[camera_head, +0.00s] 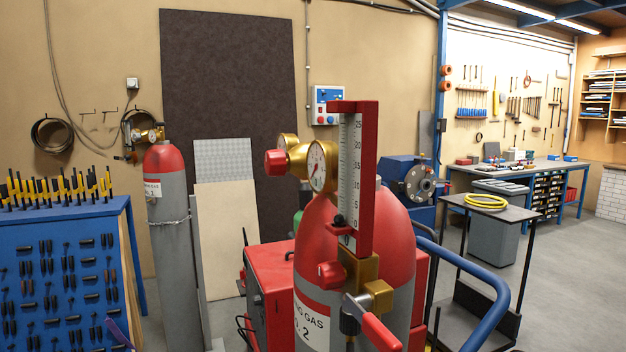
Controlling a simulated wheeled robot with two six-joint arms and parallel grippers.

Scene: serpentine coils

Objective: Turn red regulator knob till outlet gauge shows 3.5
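A red-topped gas cylinder (400,235) stands upright in the middle foreground, with a brass regulator on it. The red regulator knob (275,163) sticks out at the regulator's left side. A round white-faced gauge (317,166) faces me to the right of the knob. A second gauge (287,143) sits behind, above the knob, turned mostly away. I cannot tell which one is the outlet gauge, and the needle reading is too small to make out. Neither of my grippers is in view, and nothing touches the knob.
A red-framed flow tube (366,190) stands right of the gauge. Below it are a smaller red knob (331,274) and a red lever (380,332). A blue rail (490,290) curves at right. Another cylinder (170,240) and a blue rack (60,270) stand left.

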